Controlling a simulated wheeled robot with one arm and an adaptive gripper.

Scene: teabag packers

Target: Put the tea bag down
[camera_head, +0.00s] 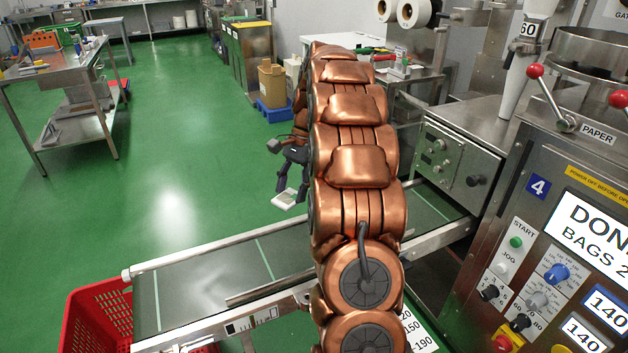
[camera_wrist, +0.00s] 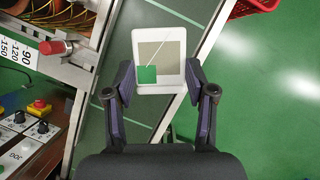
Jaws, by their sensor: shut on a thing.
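The tea bag (camera_wrist: 176,52) is a white square packet with a grey-beige middle, a thin string and a green tag. My gripper (camera_wrist: 159,78) is shut on it, with one finger at each side edge in the wrist view. In the head view the tea bag (camera_head: 285,200) hangs at the tip of my gripper (camera_head: 287,180), left of my copper-coloured arm. It is held in the air near the far rail of the conveyor. The exact height above the belt cannot be told.
The dark conveyor belt (camera_head: 196,292) with green cross lines runs from the machine (camera_head: 540,230) at right to the red crate (camera_head: 92,312) at lower left. The belt's left part is bare. Green floor lies beyond the conveyor, with a steel table (camera_head: 52,70) at far left.

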